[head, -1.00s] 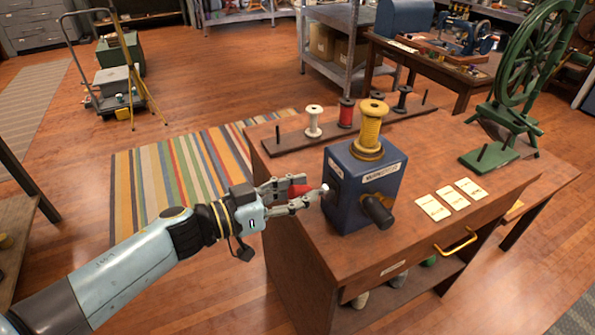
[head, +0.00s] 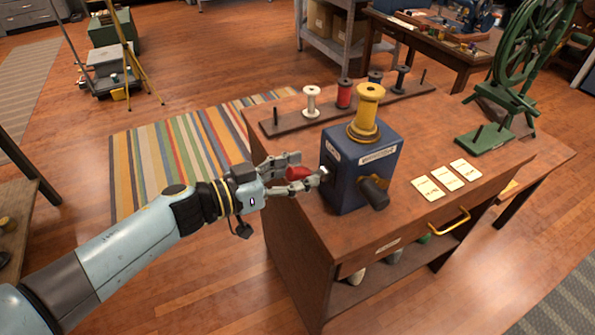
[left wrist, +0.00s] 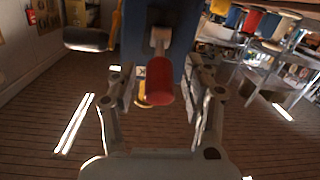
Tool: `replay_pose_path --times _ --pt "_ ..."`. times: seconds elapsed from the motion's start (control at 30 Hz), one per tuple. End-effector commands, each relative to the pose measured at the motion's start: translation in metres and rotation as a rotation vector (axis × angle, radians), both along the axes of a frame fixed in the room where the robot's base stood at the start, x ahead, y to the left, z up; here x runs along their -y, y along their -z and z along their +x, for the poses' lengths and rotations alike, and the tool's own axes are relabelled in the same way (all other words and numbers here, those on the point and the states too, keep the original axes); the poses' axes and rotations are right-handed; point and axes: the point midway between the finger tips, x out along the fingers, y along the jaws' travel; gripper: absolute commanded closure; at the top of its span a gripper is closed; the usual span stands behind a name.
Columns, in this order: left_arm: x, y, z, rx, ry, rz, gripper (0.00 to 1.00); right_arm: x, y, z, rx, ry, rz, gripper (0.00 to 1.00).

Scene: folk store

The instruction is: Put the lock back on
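A blue box (head: 352,180) with a yellow spool (head: 367,105) on top stands on the wooden cabinet. A red handle (head: 298,173) on a short metal stem sticks out from the box's left side; it may be the lock, but I cannot tell. The left wrist view shows this red handle (left wrist: 160,82) in the middle, its stem meeting the blue box. My left gripper (head: 305,171) is open around the red handle. Its fingers (left wrist: 161,92) stand either side of the handle with gaps showing. My right gripper is not in view.
A dark crank handle (head: 375,193) sticks out of the box's front. A rack of spools (head: 290,122) stands behind. Pale cards (head: 446,178) lie to the right, near a green spinning wheel (head: 515,80). The cabinet top (head: 410,220) is clear in front of the cards.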

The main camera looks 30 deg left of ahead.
Motion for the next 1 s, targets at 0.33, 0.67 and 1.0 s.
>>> replay_pose_path --times 0.33,0.67,1.0 --pt "-0.014 0.0 -0.021 -0.004 0.001 0.004 0.5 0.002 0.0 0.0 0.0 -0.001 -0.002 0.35" --pt "-0.054 -0.009 -0.079 -0.004 0.002 0.003 0.5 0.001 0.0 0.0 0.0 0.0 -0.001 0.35" --pt "-0.068 -0.013 -0.098 0.0 0.0 0.0 0.5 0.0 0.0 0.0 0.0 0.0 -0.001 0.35"
